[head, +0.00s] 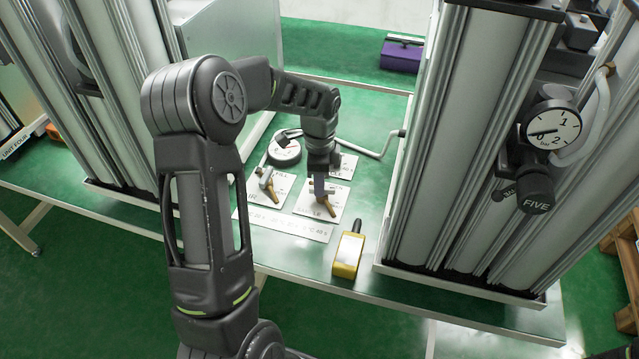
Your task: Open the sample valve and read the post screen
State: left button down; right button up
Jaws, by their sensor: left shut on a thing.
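My left gripper (320,188) reaches down from my arm onto the bench between two sieve columns. It is shut on a small valve with a brass-coloured handle (327,207) on a white labelled plate (305,203). The arm partly hides this valve. A second brass-handled valve (267,184) stands on a white plate to its left. Another white plate (348,166) lies behind, partly covered by the arm. A round dial (284,153) sits behind the left valve; its reading is too small to tell. The label words are not clear.
The right column (450,140) carries a gauge (553,130) and a dark knob marked FIVE (536,194). A yellow block (348,256) lies near the bench's front edge. A bent pipe (375,153) runs behind my gripper. A purple box (401,56) stands farther back.

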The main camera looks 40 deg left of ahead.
pick_arm(q)
jog(key=n+b, duration=0.1)
jog(key=n, duration=0.3)
jog(key=shift+s+d, duration=0.1)
jog(key=n, duration=0.4)
jog(key=shift+d+b, duration=0.1)
jog(key=shift+b, duration=0.2)
jog(key=n, duration=0.3)
jog(key=shift+d+n, duration=0.15)
jog(key=shift+n, duration=0.25)
jog(key=shift+d+n, duration=0.1)
jog(key=shift+n, duration=1.7)
jog(key=c, duration=1.4)
grip_release()
jog(key=shift+r, duration=0.1)
